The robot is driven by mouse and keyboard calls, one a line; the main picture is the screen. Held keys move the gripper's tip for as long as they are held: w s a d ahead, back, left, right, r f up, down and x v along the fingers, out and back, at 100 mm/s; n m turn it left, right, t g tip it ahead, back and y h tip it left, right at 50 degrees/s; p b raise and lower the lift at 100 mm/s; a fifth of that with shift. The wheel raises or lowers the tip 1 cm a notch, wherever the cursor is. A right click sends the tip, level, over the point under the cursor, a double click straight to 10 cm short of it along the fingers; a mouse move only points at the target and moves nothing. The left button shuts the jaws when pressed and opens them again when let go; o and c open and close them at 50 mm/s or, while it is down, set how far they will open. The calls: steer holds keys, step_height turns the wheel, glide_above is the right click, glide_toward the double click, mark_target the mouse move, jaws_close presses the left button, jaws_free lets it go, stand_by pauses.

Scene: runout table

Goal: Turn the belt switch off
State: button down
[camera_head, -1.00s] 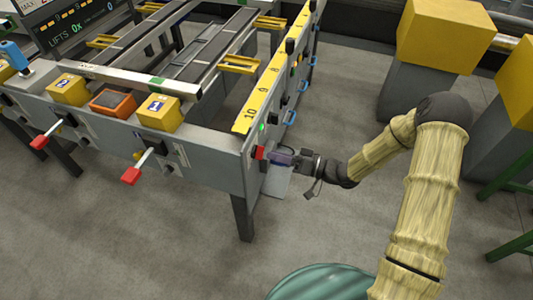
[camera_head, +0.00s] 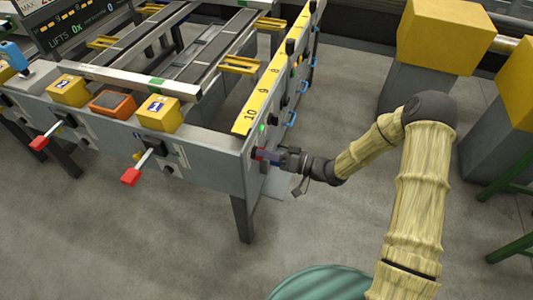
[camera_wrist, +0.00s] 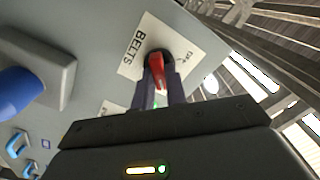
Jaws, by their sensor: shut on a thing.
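The belt switch (camera_wrist: 155,64) has a red handle on a dark round base, beside a white label (camera_wrist: 136,48) reading BELTS. In the wrist view the handle lies between the two fingers of my gripper (camera_wrist: 160,88), which is shut on it. Smaller lettering at the label's right end is too blurred to read. In the head view my gripper (camera_head: 270,156) is at the end face of the runout table (camera_head: 215,152), near its front corner. It hides most of the red handle there. A small green light (camera_head: 262,128) glows just above.
Two red-tipped levers (camera_head: 131,176) stick out of the table's front. A grey box with a blue knob (camera_wrist: 18,90) is left of the switch in the wrist view. Blue hooks (camera_head: 291,118) line the side panel.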

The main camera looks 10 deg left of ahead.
steer(key=shift+n, duration=0.3)
steer(key=n+b, duration=0.3)
steer(key=n, duration=0.2)
steer(key=n+b, duration=0.3)
steer(key=n, duration=0.3)
steer(key=n+b, duration=0.3)
steer(key=n, duration=0.3)
steer(key=shift+s+f+b, duration=0.15)
steer(key=shift+s+b, duration=0.1)
steer(key=shift+b, duration=0.1)
stand_by(0.3)
steer(key=c, duration=1.4)
jaws_free()
steer(key=shift+c, duration=0.2)
steer(key=shift+d, duration=0.1)
